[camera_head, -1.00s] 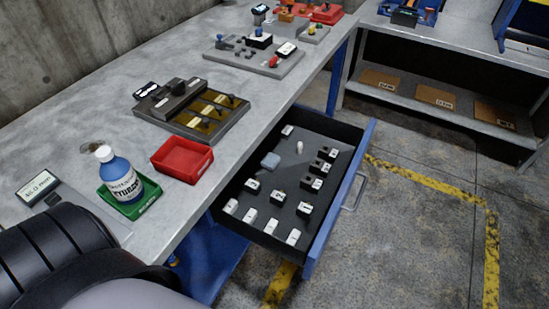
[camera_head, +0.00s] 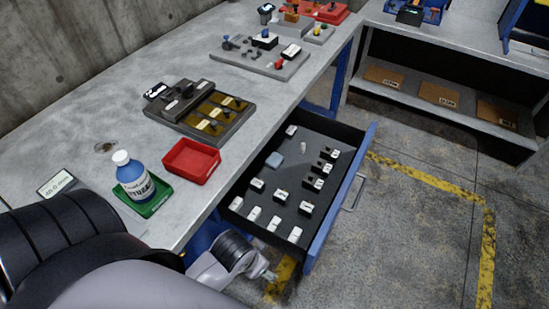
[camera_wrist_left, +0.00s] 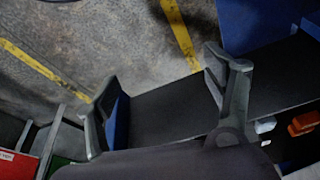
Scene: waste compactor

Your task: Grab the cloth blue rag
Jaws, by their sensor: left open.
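The rag cannot be made out in the wrist view. My right gripper is not in view.
On the bench stand a blue bottle (camera_head: 132,178) in a green tray (camera_head: 157,203), a red tray (camera_head: 191,161) and a dark fixture board (camera_head: 207,108). A shelf (camera_head: 455,104) stands at the back right. The floor right of the drawer is clear.

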